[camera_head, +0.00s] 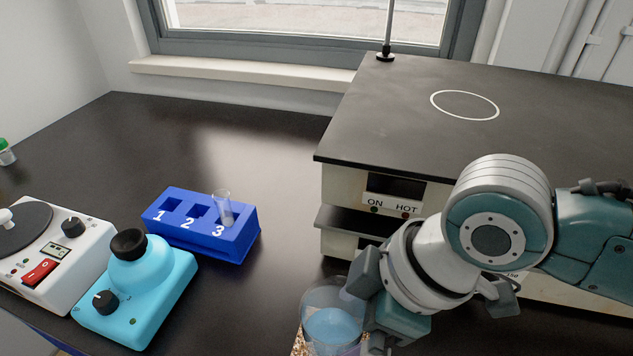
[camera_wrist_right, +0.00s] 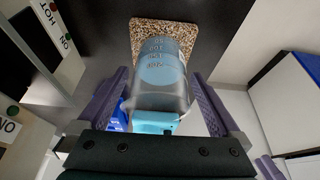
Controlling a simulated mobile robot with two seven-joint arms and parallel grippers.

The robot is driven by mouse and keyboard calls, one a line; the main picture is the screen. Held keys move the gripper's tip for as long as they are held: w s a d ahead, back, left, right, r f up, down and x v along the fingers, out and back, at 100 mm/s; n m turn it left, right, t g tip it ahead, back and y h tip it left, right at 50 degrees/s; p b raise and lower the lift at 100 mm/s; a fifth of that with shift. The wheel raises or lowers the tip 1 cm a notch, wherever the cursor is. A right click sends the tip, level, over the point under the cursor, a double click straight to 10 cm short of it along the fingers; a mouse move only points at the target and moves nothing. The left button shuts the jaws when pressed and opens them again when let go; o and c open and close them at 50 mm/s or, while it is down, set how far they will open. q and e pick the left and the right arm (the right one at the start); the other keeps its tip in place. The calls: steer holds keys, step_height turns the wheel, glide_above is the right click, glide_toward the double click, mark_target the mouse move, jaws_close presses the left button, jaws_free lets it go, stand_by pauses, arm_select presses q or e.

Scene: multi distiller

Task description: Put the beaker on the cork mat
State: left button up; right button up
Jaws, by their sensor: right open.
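The beaker (camera_head: 328,325) is clear glass with pale blue liquid, at the bottom of the head view. I cannot tell if the base rests fully on the cork. My left gripper is out of view.
A hot plate (camera_head: 400,110) with a rod stands just behind my right arm. A blue rack (camera_head: 245,245) holds a test tube in slot 3. A cyan mixer (camera_head: 140,300) and a white stirrer (camera_head: 70,255) stand at left.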

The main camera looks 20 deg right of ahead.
steer(key=s+r+m+t+p, duration=0.1)
steer(key=s+r+m+p, duration=0.15)
steer(key=s+r, duration=0.55)
steer(key=s+d+r+m+h, duration=0.2)
steer(key=s+d+m+h, duration=0.1)
steer(key=d+m, duration=0.4)
steer(key=shift+s+d+h+b, duration=0.3)
steer(key=shift+s+d, duration=0.15)
steer(key=shift+d, duration=0.1)
steer(key=shift+r, duration=0.2)
step_height(320, 180, up, 43)
steer(key=p, duration=4.2)
steer(key=shift+f+p, duration=0.2)
steer(key=shift+p, duration=0.15)
